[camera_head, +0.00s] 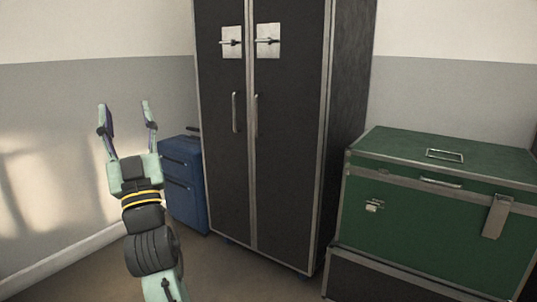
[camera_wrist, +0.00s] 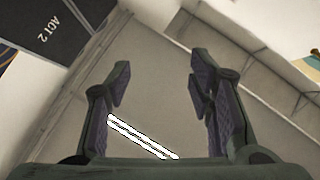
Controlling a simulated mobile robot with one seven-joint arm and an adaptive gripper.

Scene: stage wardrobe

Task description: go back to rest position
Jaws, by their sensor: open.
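My gripper (camera_head: 127,117) is raised at the left of the head view, fingers pointing up. Its two fingers stand apart with nothing between them. In the wrist view my gripper (camera_wrist: 157,80) is also open and empty, with a pale ceiling and a bright strip light (camera_wrist: 140,137) beyond it. No object is held.
A tall black wardrobe case (camera_head: 285,160) with two shut doors stands in the middle. A blue suitcase (camera_head: 184,185) stands to its left, behind my arm. A green trunk (camera_head: 430,220) sits on a dark case (camera_head: 390,283) at right. A black "ACT 2" panel (camera_wrist: 75,25) shows in the wrist view.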

